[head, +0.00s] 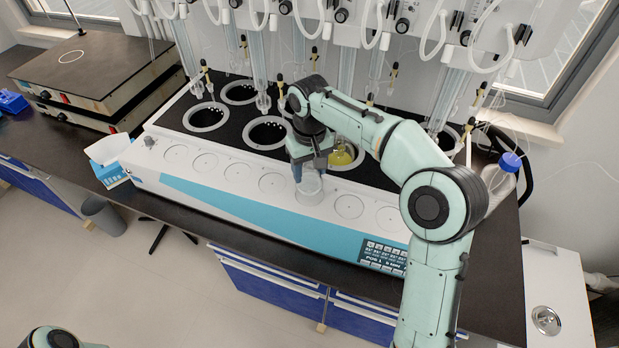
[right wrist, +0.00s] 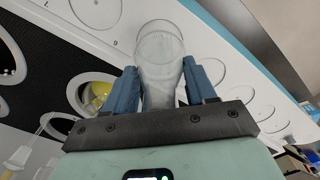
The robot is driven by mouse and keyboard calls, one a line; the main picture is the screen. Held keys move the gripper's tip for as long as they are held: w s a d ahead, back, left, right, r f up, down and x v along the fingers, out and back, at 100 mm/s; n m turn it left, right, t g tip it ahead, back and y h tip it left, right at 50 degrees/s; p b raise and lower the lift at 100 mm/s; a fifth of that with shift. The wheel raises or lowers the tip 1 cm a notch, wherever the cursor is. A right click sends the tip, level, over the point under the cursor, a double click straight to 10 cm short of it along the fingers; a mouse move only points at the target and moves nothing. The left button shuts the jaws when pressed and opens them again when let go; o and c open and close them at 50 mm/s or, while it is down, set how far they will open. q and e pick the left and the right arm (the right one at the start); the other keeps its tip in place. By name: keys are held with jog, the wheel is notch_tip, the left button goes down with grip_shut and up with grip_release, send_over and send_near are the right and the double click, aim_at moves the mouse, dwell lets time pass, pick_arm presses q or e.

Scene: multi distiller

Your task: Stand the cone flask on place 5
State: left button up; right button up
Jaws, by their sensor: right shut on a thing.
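The clear glass cone flask (head: 310,190) is between the blue fingers of my right gripper (head: 306,168), which is shut on it. The right wrist view shows the flask (right wrist: 160,58) upside down in the picture, between the two fingers of the gripper (right wrist: 163,88). In the head view the flask covers the fifth ring from the left on the white front ledge (head: 330,222) of the distiller. I cannot tell whether its base touches the ledge. Only a piece of my left arm shows at the bottom left; its gripper is out of view.
Empty rings lie on both sides, the nearest being the ring (head: 272,183) to the left and the ring (head: 348,206) to the right. Behind are dark heating wells (head: 267,133) and a flask with yellow liquid (head: 342,155). Glass columns and hoses stand above.

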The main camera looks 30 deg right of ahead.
aim_at(310, 178)
pick_arm(q)
jog(key=shift+s+f, duration=0.35)
jog(key=shift+f, duration=0.05)
pick_arm(e)
jog(key=shift+s+f, duration=0.1)
jog(key=shift+f, duration=1.55)
jog(key=shift+f+b, duration=0.2)
jog(key=shift+b, duration=0.1)
jog(key=o, duration=1.1)
jog(key=shift+o, duration=0.2)
jog(key=shift+r, duration=0.1)
pick_arm(q)
jog(key=w+r+p, duration=0.2)
jog(key=w+r, duration=0.1)
jog(key=shift+w+r+p, duration=0.2)
jog(key=shift+r+p, duration=0.1)
jog(key=shift+p, duration=0.1)
pick_arm(e)
notch_tip(310, 178, up, 12)
pick_arm(q)
jog(key=shift+s, duration=0.1)
